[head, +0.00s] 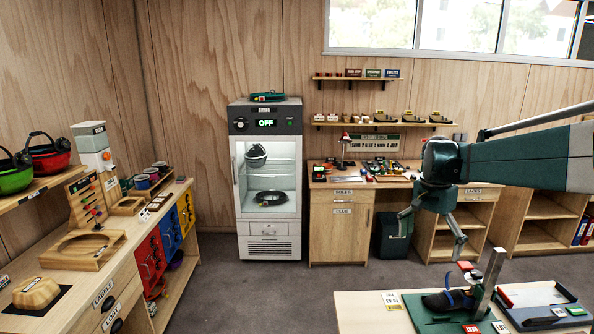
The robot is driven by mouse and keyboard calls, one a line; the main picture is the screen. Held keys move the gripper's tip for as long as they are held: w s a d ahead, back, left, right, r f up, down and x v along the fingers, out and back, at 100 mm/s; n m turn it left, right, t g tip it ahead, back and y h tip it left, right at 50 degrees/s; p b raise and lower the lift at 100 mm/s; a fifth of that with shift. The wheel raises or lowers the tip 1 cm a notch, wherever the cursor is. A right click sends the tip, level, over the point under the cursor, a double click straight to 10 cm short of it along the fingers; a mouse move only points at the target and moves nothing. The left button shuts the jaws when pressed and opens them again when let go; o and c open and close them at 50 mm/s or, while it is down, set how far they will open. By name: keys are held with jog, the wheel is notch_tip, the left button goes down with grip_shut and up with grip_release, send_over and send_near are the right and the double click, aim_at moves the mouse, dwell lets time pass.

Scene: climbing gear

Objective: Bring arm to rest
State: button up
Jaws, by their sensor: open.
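My arm comes in from the right edge in the head view, and my gripper (430,243) hangs in the air right of centre, fingers pointing down. Its fingers are spread apart and nothing shows between them. It appears in front of the grey bin and the back workbench, above and beyond the near table (365,315). No contact with anything is visible.
On the near table are a green mat (418,312), a dark shoe (444,301) by a metal upright (489,284), and a tray (548,297). A glass-door cabinet (241,222) reading OFF stands at the back. A helmet bench (128,228) lines the left. Floor between is clear.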

jog(key=s+a+n+t+b, duration=0.2)
jog(key=s+a+n, duration=0.1)
jog(key=s+a, duration=0.4)
jog(key=s+a+n+t+b, duration=0.1)
jog(key=s+a+n+b, duration=0.2)
jog(key=s, duration=0.7)
jog(key=s+a+f+n+t+b, duration=0.1)
jog(key=s+a+f+n+t, duration=0.1)
jog(key=s+a+f, duration=0.2)
jog(key=s+a+f+n+t+b, duration=0.2)
jog(key=s+f, duration=0.6)
jog(key=s, duration=0.4)
jog(key=a+n, duration=0.1)
jog(key=a, duration=0.1)
jog(key=shift+a+n+y, duration=0.3)
jog(key=shift+y, duration=0.1)
jog(key=shift+f, duration=0.1)
